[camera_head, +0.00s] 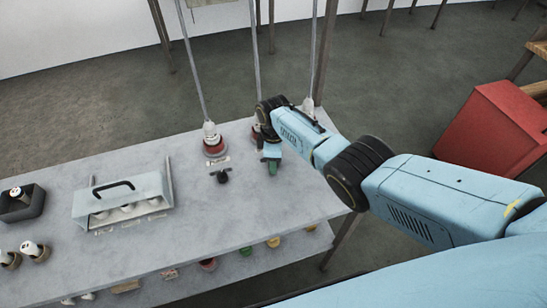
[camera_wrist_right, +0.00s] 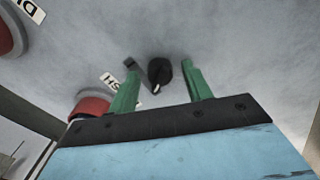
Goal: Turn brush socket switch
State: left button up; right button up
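My right gripper (camera_head: 271,167) reaches down over the grey table from the right, its green fingers low near the tabletop. In the right wrist view the green fingers (camera_wrist_right: 160,84) are apart, with a dark switch knob (camera_wrist_right: 160,72) between them. I cannot tell whether they touch it. Beside the left finger are a red socket base (camera_wrist_right: 90,104) and a partly hidden label (camera_wrist_right: 108,80) ending in "SH". In the head view my arm hides most of the middle socket (camera_head: 258,132). My left gripper is out of view.
Another red-based socket (camera_head: 214,148) has a black knob (camera_head: 222,178) in front. Cables hang down to the sockets. A light-blue handled box (camera_head: 150,188) and a dark holder (camera_head: 20,205) stand left on the table (camera_head: 215,225). Coloured items sit on a lower shelf.

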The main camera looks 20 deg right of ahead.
jog(key=shift+r+p, duration=0.35)
jog(key=shift+r, duration=0.25)
notch_tip(320, 180, up, 12)
jog(key=p, duration=0.3)
